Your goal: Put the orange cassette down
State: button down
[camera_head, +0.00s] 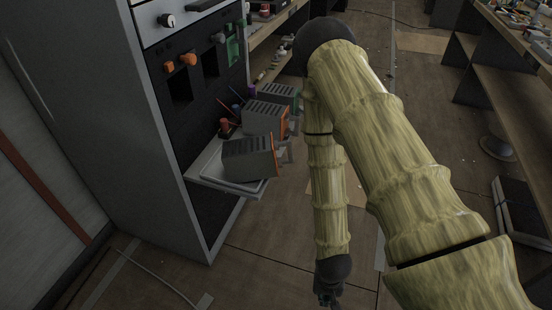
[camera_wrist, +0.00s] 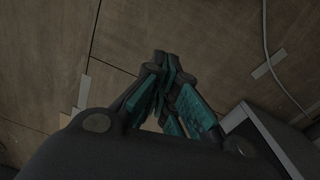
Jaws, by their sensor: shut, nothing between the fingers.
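Two grey cassettes with orange edges stand on a pale pull-out tray (camera_head: 205,172) on the cabinet's front. The nearer orange cassette (camera_head: 249,159) is at the tray's front end, and the other orange cassette (camera_head: 263,119) is just behind it. I cannot tell which one the task names. My gripper (camera_head: 328,299) hangs low over the floor at the bottom of the head view, to the right of the tray and apart from it. In the wrist view its teal-padded fingers (camera_wrist: 168,72) are closed together with nothing between them.
A cassette with a green edge (camera_head: 279,95) stands behind the orange ones. The tall grey cabinet (camera_head: 100,110) fills the left; its corner shows in the wrist view (camera_wrist: 262,140). A cable (camera_head: 160,281) lies on the floor. Shelving (camera_head: 500,75) stands at right. Floor under my gripper is clear.

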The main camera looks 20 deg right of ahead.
aim_at(259, 157)
jog(key=w+a+r+m+p, duration=0.1)
jog(key=w+r+m+p, duration=0.3)
jog(key=w+r+m, duration=0.65)
jog(key=w+r+m+p, duration=0.3)
jog(key=w+r+p, duration=0.3)
jog(key=r, duration=0.9)
jog(key=w+a+r+m+p, duration=0.1)
jog(key=w+r+m+p, duration=0.2)
jog(key=w+r+m, duration=0.65)
jog(key=w+a+f+n+p, duration=0.1)
jog(key=w+a+f+n, duration=0.1)
jog(key=f, duration=0.4)
jog(key=shift+w+a+f+n, duration=0.25)
jog(key=shift+w+a+n, duration=0.15)
jog(key=shift+w+n, duration=0.15)
